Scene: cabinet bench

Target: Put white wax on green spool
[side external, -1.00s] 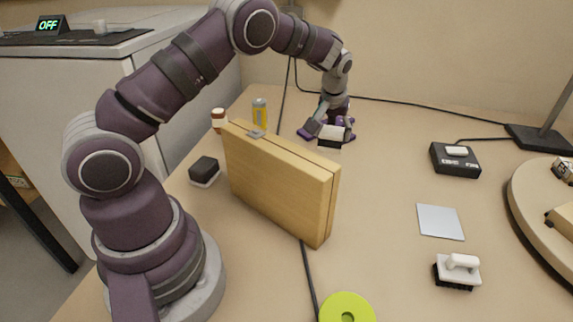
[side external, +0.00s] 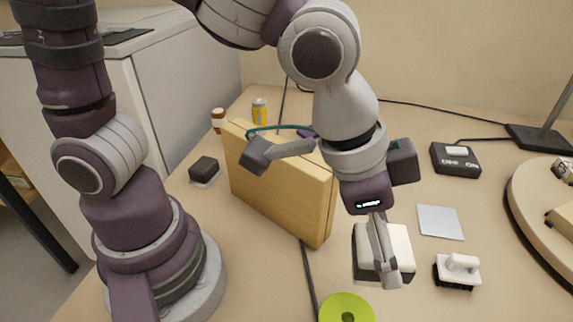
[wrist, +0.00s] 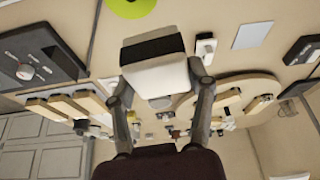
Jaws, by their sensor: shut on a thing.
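The white wax (side external: 402,243), a white block with a dark side, is held in my shut gripper (side external: 384,265). One finger crosses its front in the side view; the other is hidden. In the wrist view, the wax (wrist: 155,78) sits between both fingers, with its dark part facing the top of the picture. The green spool (side external: 332,309) is a flat lime disc with a centre hole, cut by the bottom edge of the side view. The wax is raised above the bench, up and right of the spool in that view. The spool (wrist: 130,8) also shows at the top of the wrist view.
A wooden case (side external: 275,190) stands upright behind and left of the spool. A white-handled brush (side external: 458,268) and a pale square (side external: 440,222) lie to the right. A black box (side external: 455,158) sits farther back. A dark cable (side external: 307,275) runs by the spool.

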